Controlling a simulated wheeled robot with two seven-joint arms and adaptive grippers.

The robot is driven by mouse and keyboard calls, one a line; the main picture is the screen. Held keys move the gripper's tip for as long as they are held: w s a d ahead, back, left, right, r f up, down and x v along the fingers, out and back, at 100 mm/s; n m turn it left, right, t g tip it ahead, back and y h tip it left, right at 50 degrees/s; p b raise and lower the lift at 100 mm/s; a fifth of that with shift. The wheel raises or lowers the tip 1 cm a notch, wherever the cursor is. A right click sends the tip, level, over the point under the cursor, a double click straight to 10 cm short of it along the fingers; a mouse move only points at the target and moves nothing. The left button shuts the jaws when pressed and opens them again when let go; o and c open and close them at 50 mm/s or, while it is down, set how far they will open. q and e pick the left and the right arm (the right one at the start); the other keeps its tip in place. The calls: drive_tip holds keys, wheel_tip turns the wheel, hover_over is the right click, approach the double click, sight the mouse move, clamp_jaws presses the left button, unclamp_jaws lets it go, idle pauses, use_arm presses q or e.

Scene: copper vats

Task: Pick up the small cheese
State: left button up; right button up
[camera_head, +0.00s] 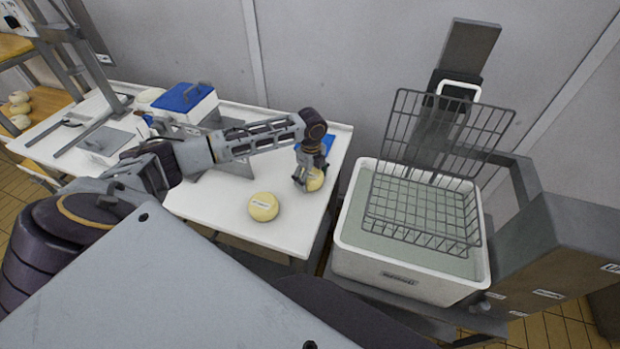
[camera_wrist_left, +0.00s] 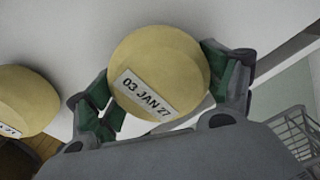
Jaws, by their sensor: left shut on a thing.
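The small cheese (camera_wrist_left: 158,70) is pale yellow and round, with a white label reading "03 JAN 27". In the left wrist view it sits between the green pads of my left gripper (camera_wrist_left: 165,92), one on each side. In the head view my left gripper (camera_head: 308,183) points down over the right end of the white table, shut on the small cheese (camera_head: 316,180), which is partly hidden by the fingers. I cannot tell whether the cheese touches the table. My right gripper is not in view.
A second yellow cheese (camera_head: 263,207) lies on the white table (camera_head: 215,205) to the left; it also shows in the left wrist view (camera_wrist_left: 22,100). A white vat (camera_head: 405,278) with a wire basket (camera_head: 425,205) stands at right. A blue-lidded box (camera_head: 184,98) stands behind my arm.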

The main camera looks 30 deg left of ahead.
sight(311, 173)
use_arm(q)
drive_tip(key=shift+r, duration=0.1)
drive_tip(key=shift+c, duration=0.3)
drive_tip(key=shift+r+b, duration=0.3)
drive_tip(key=shift+r, duration=4.65)
drive_tip(key=shift+r, duration=0.1)
